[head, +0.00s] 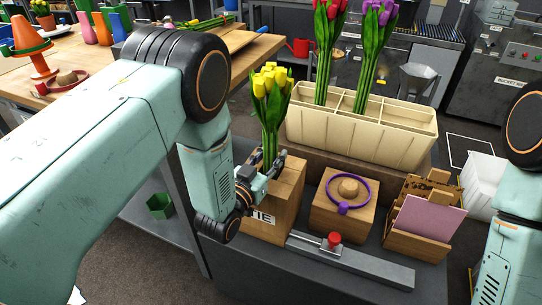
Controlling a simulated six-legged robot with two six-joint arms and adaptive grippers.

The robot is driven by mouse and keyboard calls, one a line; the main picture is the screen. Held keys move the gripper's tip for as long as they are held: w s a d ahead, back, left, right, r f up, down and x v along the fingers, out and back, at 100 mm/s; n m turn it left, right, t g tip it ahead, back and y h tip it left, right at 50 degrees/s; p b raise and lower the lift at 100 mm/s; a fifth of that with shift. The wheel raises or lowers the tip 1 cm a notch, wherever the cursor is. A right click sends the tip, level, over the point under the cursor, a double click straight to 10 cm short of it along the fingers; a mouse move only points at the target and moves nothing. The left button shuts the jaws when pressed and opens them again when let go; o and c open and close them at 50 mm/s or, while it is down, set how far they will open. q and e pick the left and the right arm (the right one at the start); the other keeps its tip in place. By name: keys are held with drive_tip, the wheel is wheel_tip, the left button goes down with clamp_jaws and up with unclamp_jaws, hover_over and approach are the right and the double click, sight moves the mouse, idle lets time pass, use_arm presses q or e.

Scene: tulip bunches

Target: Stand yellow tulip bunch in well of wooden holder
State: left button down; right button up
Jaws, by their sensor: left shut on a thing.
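The yellow tulip bunch (271,90) is upright, yellow heads on top and green stems below. My left gripper (264,176) is shut on the lower stems, at the top left of the wooden holder (283,210), a block with a partly covered label ending in "IE". The stem ends and the holder's well are hidden by the gripper and wrist, so I cannot tell whether the stems are inside the well. My right gripper is out of view; only part of my right arm shows at the right edge.
A cream divided trough (362,136) behind holds red tulips (326,40) and purple tulips (375,45). A purple ring (348,192) lies on a wooden block to the right, beside a rack with a pink card (428,220). A metal bar with a red knob (333,239) lies in front.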

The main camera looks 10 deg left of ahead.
use_arm(q)
drive_tip(key=shift+f+b, duration=0.4)
drive_tip(key=shift+f, duration=0.15)
drive_tip(key=c, duration=0.8)
unclamp_jaws()
drive_tip(key=o, duration=0.6)
drive_tip(key=shift+o, duration=0.2)
drive_tip(key=v, duration=1.2)
